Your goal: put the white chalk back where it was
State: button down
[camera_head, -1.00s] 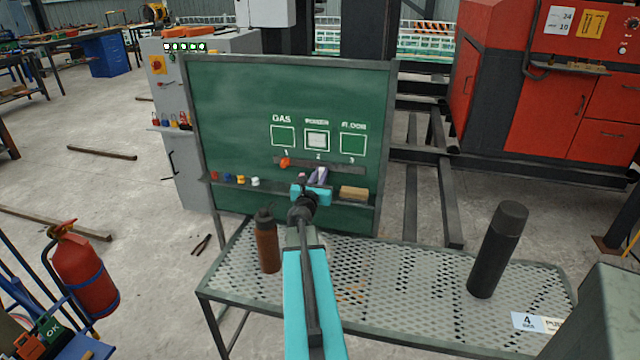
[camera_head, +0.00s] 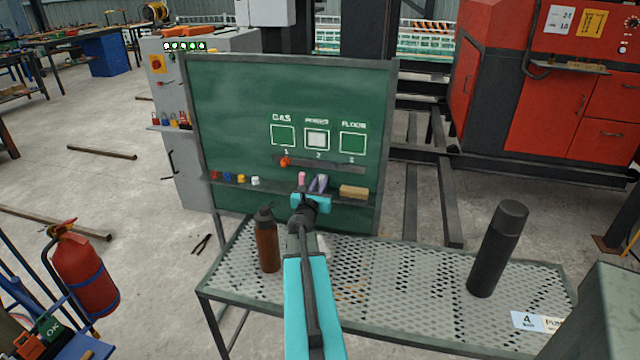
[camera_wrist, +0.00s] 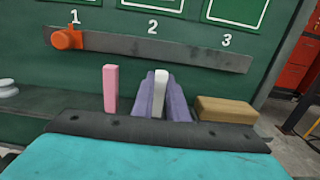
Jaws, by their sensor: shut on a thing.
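My gripper (camera_wrist: 161,95) has two purple fingers and is shut on the white chalk (camera_wrist: 160,88), which stands upright between them in the wrist view. In the head view my gripper (camera_head: 318,184) is in front of the green board's lower ledge, and the chalk is too small to make out. The pink chalk (camera_wrist: 110,88) stands upright just left of the fingers, apart from them. It also shows in the head view (camera_head: 302,178). Whether the white chalk's lower end touches the ledge is hidden by my dark gripper bar.
A brown block (camera_wrist: 228,110) sits right of the fingers. Several small coloured pieces, one white (camera_head: 255,181), sit along the ledge to the left. A grey strip with an orange knob (camera_wrist: 66,38) at 1 is above. A brown bottle (camera_head: 267,243) and a dark cylinder (camera_head: 498,250) stand on the mesh table.

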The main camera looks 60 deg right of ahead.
jog(key=shift+f, duration=0.1)
jog(key=c, duration=1.7)
grip_release()
jog(key=shift+c, duration=0.2)
jog(key=shift+r, duration=0.2)
jog(key=p+v, duration=0.1)
jog(key=v, duration=0.8)
jog(key=shift+a, duration=0.2)
jog(key=shift+s+a+p, duration=0.15)
jog(key=shift+a+p, duration=0.05)
jog(key=shift+p, duration=0.95)
jog(key=p+v, duration=0.1)
jog(key=p, duration=0.3)
jog(key=shift+a+p, duration=0.35)
jog(key=shift+p, duration=0.05)
